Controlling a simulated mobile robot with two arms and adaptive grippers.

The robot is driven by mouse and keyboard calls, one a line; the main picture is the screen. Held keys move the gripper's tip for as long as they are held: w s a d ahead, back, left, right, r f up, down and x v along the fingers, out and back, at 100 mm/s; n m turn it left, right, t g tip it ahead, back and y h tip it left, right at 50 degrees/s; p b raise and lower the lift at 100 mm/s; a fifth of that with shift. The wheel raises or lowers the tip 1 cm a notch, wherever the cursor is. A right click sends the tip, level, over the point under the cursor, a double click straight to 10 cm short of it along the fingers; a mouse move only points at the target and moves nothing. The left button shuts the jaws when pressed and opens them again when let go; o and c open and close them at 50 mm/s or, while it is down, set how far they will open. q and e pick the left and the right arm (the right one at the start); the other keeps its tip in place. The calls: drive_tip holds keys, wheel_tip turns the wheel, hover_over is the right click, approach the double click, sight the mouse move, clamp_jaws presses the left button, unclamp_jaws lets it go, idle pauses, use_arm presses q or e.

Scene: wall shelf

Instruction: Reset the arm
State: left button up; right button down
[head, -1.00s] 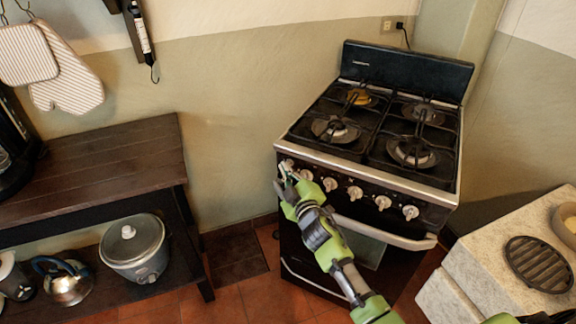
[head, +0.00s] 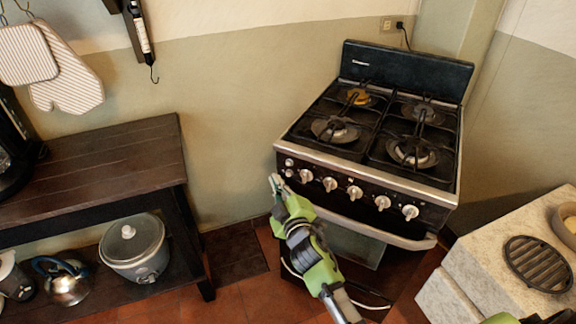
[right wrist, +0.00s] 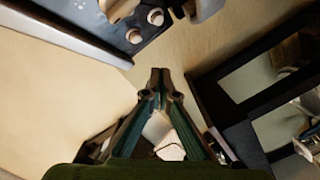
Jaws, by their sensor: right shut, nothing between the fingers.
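My right gripper (head: 276,184) shows in the head view just in front of the left end of the stove's knob panel, shut and empty. In the right wrist view its fingertips (right wrist: 160,76) meet, with nothing between them. The arm reaches up from the bottom of the head view, bent, and is green and grey. The black stove (head: 300,152) stands behind it, with a row of knobs (head: 354,192) and a silver oven handle (head: 380,232). The gripper appears apart from the knobs. My left gripper is not clearly in view.
A dark wooden table (head: 110,160) stands at left, with a rice cooker (head: 135,250) and a kettle (head: 66,284) on its lower shelf. A stone counter (head: 500,240) at right holds a dark round grate (head: 539,264). Tiled floor lies between table and stove.

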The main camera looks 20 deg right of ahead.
drive_tip(key=shift+s+a, duration=0.3)
drive_tip(key=s+f+m+g, duration=0.1)
drive_tip(key=s+f+g, duration=0.2)
drive_tip(key=s+f, duration=0.65)
drive_tip(key=s+f+m+g+y, duration=0.1)
drive_tip(key=s+f+g, duration=0.3)
drive_tip(key=f, duration=1.1)
drive_tip(key=s+f+m+g, duration=0.1)
drive_tip(key=s+f+g, duration=0.1)
drive_tip(key=s+f, duration=0.85)
drive_tip(key=s+d+f+m+g, duration=0.1)
drive_tip(key=s+f+g, duration=0.1)
drive_tip(key=s+f, duration=0.4)
drive_tip(key=s+d+f+m+g, duration=0.1)
drive_tip(key=s+f, duration=0.5)
drive_tip(key=s, duration=0.9)
drive_tip(key=s+d+f+m+g, duration=0.1)
drive_tip(key=s+d+f+g, duration=0.2)
drive_tip(key=s+f, duration=0.3)
drive_tip(key=s, duration=0.5)
drive_tip(key=shift+f+m+g, duration=0.2)
drive_tip(key=shift+m+g, duration=0.2)
drive_tip(key=shift+s, duration=0.1)
